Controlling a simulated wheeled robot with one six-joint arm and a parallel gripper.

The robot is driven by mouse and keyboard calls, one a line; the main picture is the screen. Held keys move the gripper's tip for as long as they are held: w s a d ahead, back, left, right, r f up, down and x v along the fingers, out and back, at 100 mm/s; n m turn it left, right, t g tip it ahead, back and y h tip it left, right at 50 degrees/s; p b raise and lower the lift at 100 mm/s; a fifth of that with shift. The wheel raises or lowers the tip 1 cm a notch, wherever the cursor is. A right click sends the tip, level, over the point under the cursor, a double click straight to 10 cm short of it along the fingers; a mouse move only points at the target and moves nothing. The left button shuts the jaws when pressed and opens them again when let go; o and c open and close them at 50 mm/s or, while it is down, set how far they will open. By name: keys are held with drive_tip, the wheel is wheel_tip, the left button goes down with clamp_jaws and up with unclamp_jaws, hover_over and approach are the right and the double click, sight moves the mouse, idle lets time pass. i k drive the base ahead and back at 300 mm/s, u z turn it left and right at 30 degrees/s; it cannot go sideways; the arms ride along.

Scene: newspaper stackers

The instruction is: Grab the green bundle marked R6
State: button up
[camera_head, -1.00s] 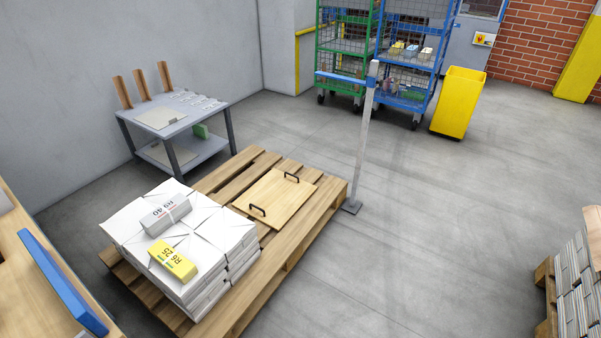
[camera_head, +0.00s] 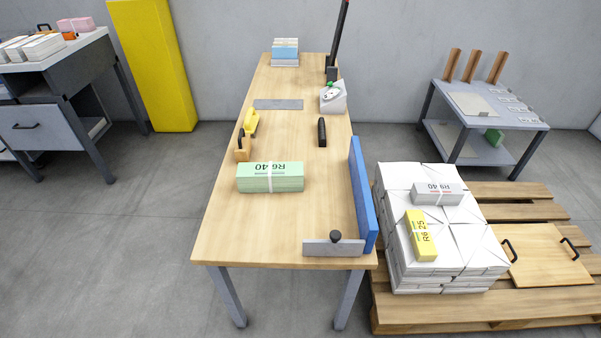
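The green bundle (camera_head: 270,180) lies on the wooden workbench (camera_head: 290,218), near its left edge and toward the front. Its top label reads "R6 40", upside down in the picture, and a white strap runs around its middle. Nothing touches or covers it. A yellow bundle marked R6 25 (camera_head: 421,238) and a grey bundle marked R9 40 (camera_head: 437,194) lie on the white wrapped stack to the right. My gripper is not in the picture.
A blue upright board (camera_head: 362,195) and a grey plate with a black knob (camera_head: 333,248) border the bench's front right. A tape dispenser (camera_head: 251,122) and a black tool (camera_head: 322,132) lie behind the bundle. A pallet (camera_head: 430,318) stands right of the bench. Floor at left is clear.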

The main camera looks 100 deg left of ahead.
sight(270, 177)
drive_tip(key=u, duration=4.05)
drive_tip(key=i, duration=1.2)
drive_tip(key=z, duration=0.25)
